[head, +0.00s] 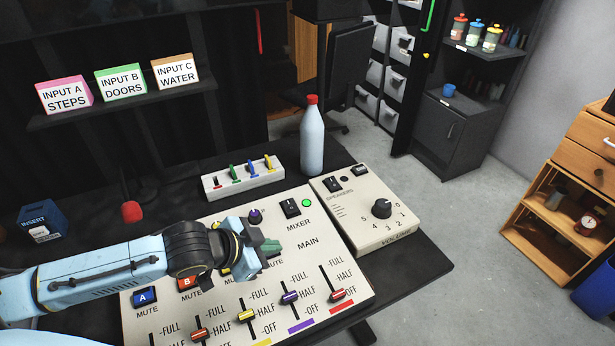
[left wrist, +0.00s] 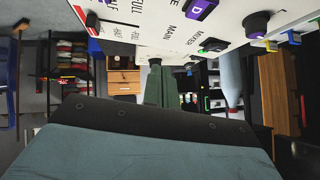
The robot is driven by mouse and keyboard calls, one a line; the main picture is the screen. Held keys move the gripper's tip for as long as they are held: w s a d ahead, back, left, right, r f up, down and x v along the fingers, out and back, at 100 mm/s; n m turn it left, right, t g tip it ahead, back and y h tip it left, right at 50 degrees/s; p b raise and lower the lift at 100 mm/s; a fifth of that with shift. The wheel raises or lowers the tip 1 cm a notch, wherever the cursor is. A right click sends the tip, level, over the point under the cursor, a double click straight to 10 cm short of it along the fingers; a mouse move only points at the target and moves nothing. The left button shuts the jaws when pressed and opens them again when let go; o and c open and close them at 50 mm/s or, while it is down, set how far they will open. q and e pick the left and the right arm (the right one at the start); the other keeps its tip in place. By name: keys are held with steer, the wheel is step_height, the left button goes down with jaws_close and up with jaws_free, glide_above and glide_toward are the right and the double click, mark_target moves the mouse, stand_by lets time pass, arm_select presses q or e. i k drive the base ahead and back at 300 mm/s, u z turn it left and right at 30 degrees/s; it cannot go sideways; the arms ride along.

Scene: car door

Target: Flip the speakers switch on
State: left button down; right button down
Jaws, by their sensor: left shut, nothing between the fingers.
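The speakers box (head: 400,228) is a beige unit at the right end of the dark table, with a SPEAKERS label. Its black rocker switch (head: 332,184) sits at the upper left of the box, beside a small dark light (head: 344,179). I cannot tell the rocker's position for sure. My left gripper (head: 271,247) is over the mixer panel (head: 205,328), to the left of and nearer than the speakers box. Its green fingers (left wrist: 161,87) are together and empty. My right gripper is not in view.
The mixer's switch (head: 291,207) has a lit green light beside it. A volume knob (head: 382,208) stands on the speakers box.

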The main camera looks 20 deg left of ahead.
mark_target(332, 182)
steer(key=u, duration=0.05)
steer(key=i, duration=1)
